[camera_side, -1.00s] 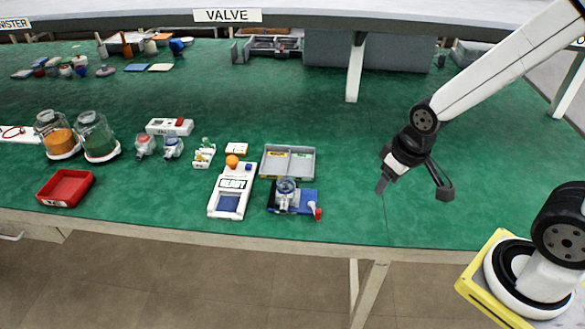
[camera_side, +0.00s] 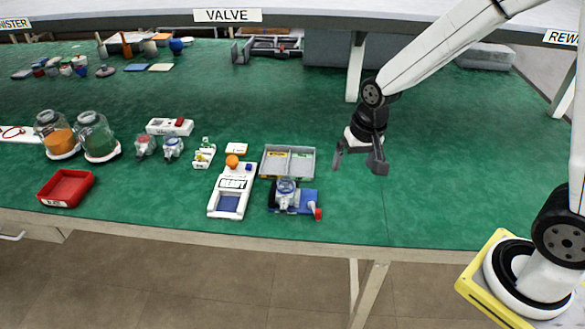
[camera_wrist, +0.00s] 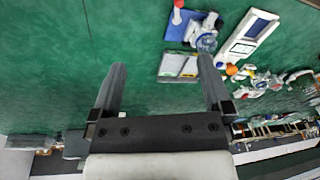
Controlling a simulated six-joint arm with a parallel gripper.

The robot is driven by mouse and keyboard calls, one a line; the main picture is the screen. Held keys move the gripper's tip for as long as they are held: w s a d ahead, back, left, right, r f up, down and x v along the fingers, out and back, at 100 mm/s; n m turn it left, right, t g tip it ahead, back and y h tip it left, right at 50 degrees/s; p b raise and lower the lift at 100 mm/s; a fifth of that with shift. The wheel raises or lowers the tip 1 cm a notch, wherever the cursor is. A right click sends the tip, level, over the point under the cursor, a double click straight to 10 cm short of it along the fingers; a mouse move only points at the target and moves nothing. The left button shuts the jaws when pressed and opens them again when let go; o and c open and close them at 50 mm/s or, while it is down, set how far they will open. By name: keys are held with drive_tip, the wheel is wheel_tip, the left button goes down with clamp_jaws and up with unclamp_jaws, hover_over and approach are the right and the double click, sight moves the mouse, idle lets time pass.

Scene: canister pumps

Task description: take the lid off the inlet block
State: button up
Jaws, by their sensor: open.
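What looks like the inlet block is a blue block (camera_side: 308,199) with a clear round part (camera_side: 286,187) on its left side and a red knob (camera_side: 318,214) at its right front. I cannot make out which part is the lid. In the wrist view, the blue block (camera_wrist: 184,27) and clear part (camera_wrist: 207,42) are at the top, right of centre. My gripper (camera_side: 358,163) is open and empty, pointing down above the mat, to the right of and apart from the block.
A grey two-compartment tray (camera_side: 289,161) lies just behind the block. A white panel with a blue screen (camera_side: 232,192) stands close on its left. Jars (camera_side: 97,137) and a red bin (camera_side: 66,187) are farther left. The mat under and right of my gripper is clear.

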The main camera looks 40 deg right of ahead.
drive_tip(key=w+a+f+m+g, duration=0.1)
drive_tip(key=w+f+m, duration=0.2)
drive_tip(key=w+m, duration=0.5)
drive_tip(key=m+g+y, duration=0.1)
drive_tip(key=m, duration=0.4)
approach(285, 181)
drive_tip(key=shift+d+f, duration=0.1)
drive_tip(key=shift+f, duration=0.55)
drive_tip(key=shift+a+f, duration=0.2)
drive_tip(key=shift+f, duration=1.1)
drive_tip(key=shift+s, duration=0.1)
drive_tip(key=shift+a+f, duration=0.2)
drive_tip(key=shift+f, duration=1.1)
drive_tip(key=shift+a+f, duration=0.15)
drive_tip(key=shift+f, duration=1.1)
drive_tip(key=c, duration=1.1)
